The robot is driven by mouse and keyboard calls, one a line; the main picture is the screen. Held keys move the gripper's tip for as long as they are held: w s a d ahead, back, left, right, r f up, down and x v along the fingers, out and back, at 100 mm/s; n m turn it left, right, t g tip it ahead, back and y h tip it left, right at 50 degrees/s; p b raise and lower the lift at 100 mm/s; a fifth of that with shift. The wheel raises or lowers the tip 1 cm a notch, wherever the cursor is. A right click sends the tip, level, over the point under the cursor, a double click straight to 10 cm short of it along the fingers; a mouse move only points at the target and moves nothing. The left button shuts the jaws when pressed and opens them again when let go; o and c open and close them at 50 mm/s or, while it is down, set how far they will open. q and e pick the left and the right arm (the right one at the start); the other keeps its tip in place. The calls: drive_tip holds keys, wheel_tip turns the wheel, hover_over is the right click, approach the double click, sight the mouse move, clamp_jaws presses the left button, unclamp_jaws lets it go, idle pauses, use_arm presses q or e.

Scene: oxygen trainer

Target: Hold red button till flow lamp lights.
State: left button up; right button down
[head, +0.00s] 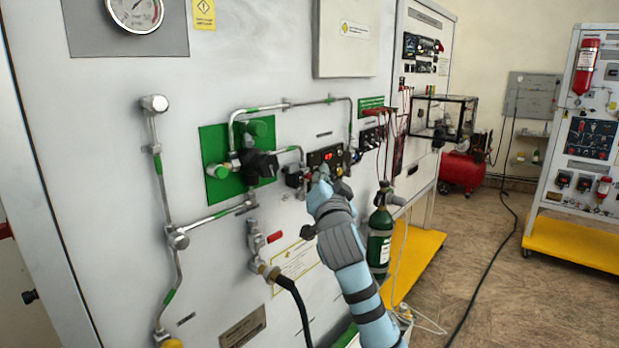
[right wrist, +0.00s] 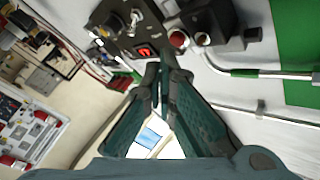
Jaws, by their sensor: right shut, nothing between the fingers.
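A round red button (right wrist: 178,39) in a dark housing is beside the display, up and to the right of the fingertips. My right gripper (right wrist: 164,72) is shut and empty, its fingers converging just below the display. In the head view the right gripper (head: 322,183) is just below the box and partly hides it. Contact with the button cannot be seen. I cannot pick out the flow lamp. The left gripper is out of view.
Pipes and a green plate (head: 215,145) are left of the box. A red-handled valve (head: 268,238) and black hose sit below. A green cylinder (head: 379,240) stands right of my arm. Open floor (head: 490,270) lies to the right, crossed by a black cable.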

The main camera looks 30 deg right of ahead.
drive_tip(key=shift+w+a, duration=0.15)
drive_tip(key=shift+w, duration=0.4)
idle(1.7)
idle(0.7)
drive_tip(key=shift+s+d, duration=0.2)
drive_tip(key=shift+s, duration=0.55)
drive_tip(key=shift+s, duration=0.1)
drive_tip(key=s, duration=0.1)
drive_tip(key=s+d, duration=0.1)
drive_tip(key=s, duration=0.2)
drive_tip(key=shift+s+d, duration=0.25)
drive_tip(key=shift+s, duration=0.05)
